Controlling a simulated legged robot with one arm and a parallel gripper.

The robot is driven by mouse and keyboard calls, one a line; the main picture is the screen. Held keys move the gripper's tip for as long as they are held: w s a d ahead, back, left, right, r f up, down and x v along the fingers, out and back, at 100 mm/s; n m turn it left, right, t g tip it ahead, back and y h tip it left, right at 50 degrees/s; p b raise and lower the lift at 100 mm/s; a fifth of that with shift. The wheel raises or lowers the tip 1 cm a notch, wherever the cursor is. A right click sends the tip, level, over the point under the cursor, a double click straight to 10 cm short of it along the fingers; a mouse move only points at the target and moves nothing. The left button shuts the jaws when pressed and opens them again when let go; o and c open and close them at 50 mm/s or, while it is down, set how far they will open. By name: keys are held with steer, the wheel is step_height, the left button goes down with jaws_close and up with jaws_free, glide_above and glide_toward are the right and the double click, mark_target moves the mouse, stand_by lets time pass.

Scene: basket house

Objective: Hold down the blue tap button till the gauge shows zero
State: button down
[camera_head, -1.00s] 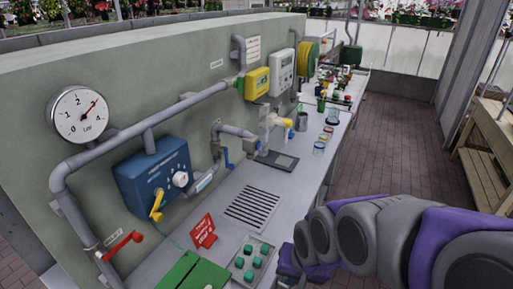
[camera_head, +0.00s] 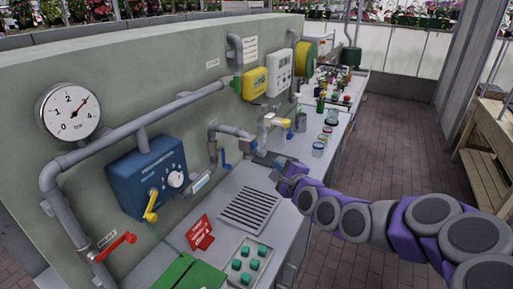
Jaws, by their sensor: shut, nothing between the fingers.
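A blue lever (camera_head: 224,159) hangs below the pipe. My gripper (camera_head: 284,171) is shut and empty, over the bench just right of and nearer than the tap. I cannot tell whether it touches anything. It partly hides the dark plate there.
A blue box (camera_head: 147,178) with a yellow lever and a red-handled valve (camera_head: 116,245) are at the left. A red sign (camera_head: 200,233) and green buttons (camera_head: 246,261) stand in front. Jars (camera_head: 320,147) stand beyond my gripper. The drain grille (camera_head: 251,208) is clear.

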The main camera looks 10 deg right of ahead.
mark_target(255, 145)
steer(key=w+d+m+t, duration=0.1)
steer(key=d+m+t+h, duration=0.1)
steer(key=d+m, duration=0.1)
steer(key=w+d+m+t+h, duration=0.1)
steer(key=shift+w+d+r+m, duration=0.35)
steer(key=shift+d+r+m, duration=0.05)
steer(key=shift+w, duration=0.1)
steer(key=w+a+p, duration=0.4)
steer(key=a+p, duration=0.1)
steer(key=a, duration=0.2)
steer(key=shift+w+a+p, duration=0.15)
steer(key=shift+w+p, duration=0.15)
steer(key=shift+w, duration=0.05)
steer(key=shift+a, duration=0.1)
stand_by(1.8)
steer(key=shift+w+a+r, duration=0.1)
steer(key=shift+w+a, duration=0.1)
